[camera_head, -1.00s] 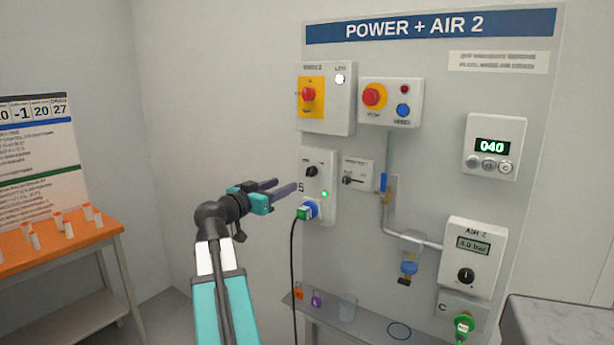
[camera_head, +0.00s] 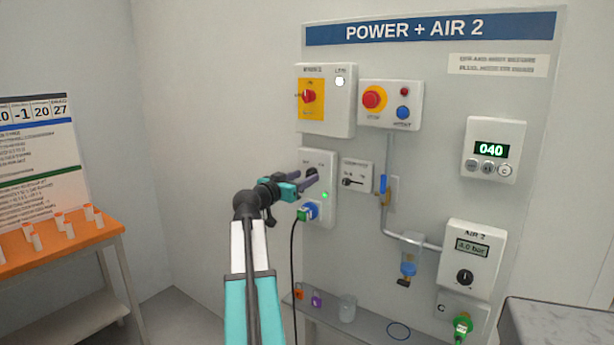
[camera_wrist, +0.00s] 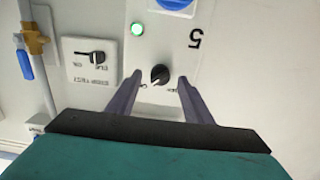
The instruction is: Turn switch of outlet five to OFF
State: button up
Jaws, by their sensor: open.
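Outlet five (camera_head: 324,215) is a white box on the grey panel, with a green light lit. A blue and green plug (camera_head: 308,212) sits in its socket, with a black cord hanging down. Its black rotary switch (camera_wrist: 160,74) shows in the wrist view, where the picture is upside down and the number 5 is visible. My gripper (camera_head: 312,176) is open, its two dark fingers reaching toward the box. In the wrist view the fingertips (camera_wrist: 160,80) are on either side of the knob, with gaps showing. I cannot tell the depth between fingertips and knob.
A small switch plate (camera_head: 357,177) and a blue-handled valve (camera_head: 384,186) are close to the right of the outlet. A yellow-and-red isolator box (camera_head: 341,100) is above. A shelf with small items (camera_head: 372,327) runs below.

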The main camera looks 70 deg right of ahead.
jog(key=shift+x, duration=1.15)
jog(key=c, duration=1.1)
jog(key=shift+o, duration=0.2)
